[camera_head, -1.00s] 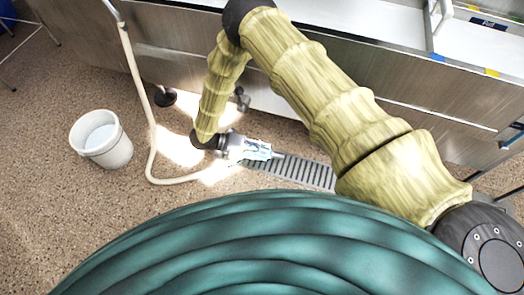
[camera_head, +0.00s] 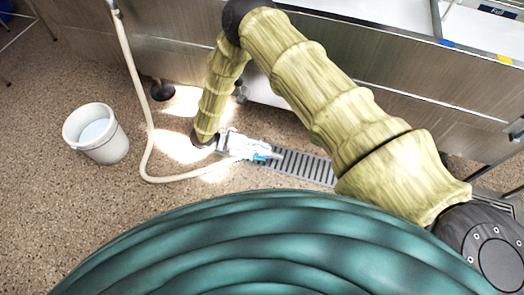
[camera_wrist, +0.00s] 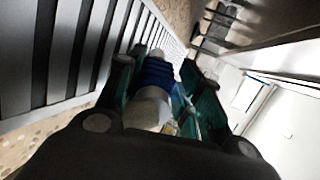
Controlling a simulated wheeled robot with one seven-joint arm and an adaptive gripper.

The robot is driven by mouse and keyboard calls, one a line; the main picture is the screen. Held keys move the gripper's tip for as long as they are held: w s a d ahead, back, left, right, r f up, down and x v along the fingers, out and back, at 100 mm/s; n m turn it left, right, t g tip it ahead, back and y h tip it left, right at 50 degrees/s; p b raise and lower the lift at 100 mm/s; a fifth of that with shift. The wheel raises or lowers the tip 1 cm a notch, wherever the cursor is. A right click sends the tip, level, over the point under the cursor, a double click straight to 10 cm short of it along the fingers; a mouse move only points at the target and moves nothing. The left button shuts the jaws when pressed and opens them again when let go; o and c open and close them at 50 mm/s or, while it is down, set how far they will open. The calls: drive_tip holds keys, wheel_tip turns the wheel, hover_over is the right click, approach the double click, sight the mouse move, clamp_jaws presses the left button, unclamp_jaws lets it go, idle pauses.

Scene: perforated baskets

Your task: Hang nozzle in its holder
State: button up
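The nozzle, with a blue band and a whitish body, lies between my gripper's fingers in the wrist view (camera_wrist: 157,75). My gripper (camera_head: 258,152) is low over the floor, beside the drain grate. In the wrist view its teal fingers (camera_wrist: 160,90) stand close on both sides of the nozzle and appear shut on it. A cream hose (camera_head: 150,135) hangs from the upper left, bends near the floor and runs to my gripper. I cannot make out a holder in these views.
A white bucket (camera_head: 118,145) stands on the speckled floor at the left. A slotted drain grate (camera_head: 300,166) lies in the floor right of my gripper. A steel counter (camera_head: 185,55) runs along the back, with a foot (camera_head: 162,91) near the hose.

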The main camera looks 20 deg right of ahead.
drive_tip(key=shift+o, duration=0.7)
drive_tip(key=v, duration=1.2)
